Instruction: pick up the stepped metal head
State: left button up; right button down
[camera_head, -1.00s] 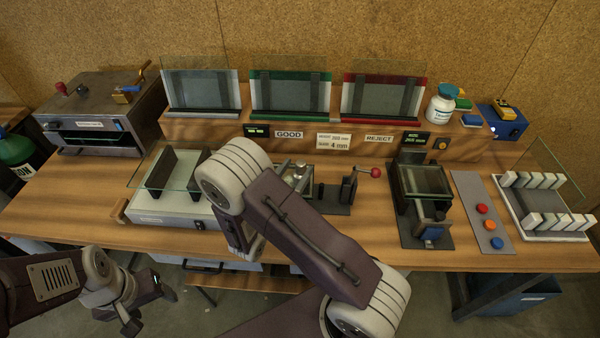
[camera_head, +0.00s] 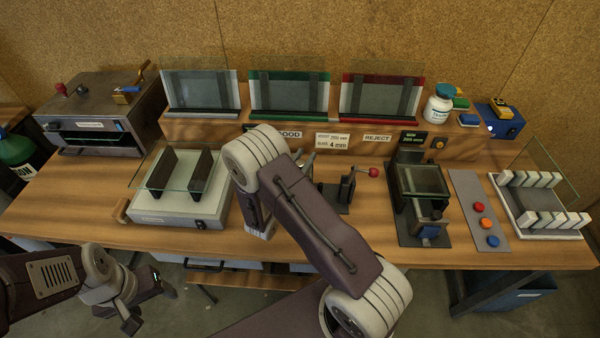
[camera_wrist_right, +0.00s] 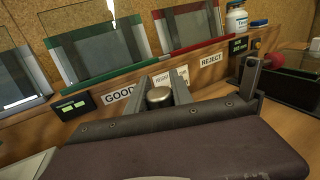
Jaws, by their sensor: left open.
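A round, shiny metal piece, seemingly the stepped metal head (camera_wrist_right: 159,97), shows in the right wrist view between the two grey fingers of my right gripper (camera_wrist_right: 159,78). The fingers stand apart, one on each side of it. I cannot tell whether they touch it or whether it rests on something below. My left gripper (camera_head: 131,312) is open and empty, low at the left in front of the bench.
A clamp with a red knob (camera_head: 373,173) stands right of my right arm. A glass-topped fixture (camera_head: 180,205) is left of it; a dark station (camera_head: 425,240) and button panel (camera_head: 480,212) are right. Glass racks (camera_head: 289,112) line the back shelf.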

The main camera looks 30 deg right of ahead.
jog(key=s+d+r+p, duration=0.2)
jog(key=s+r+p, duration=0.9)
jog(key=p, duration=0.2)
jog(key=shift+s+d, duration=0.2)
jog(key=shift+d, duration=0.05)
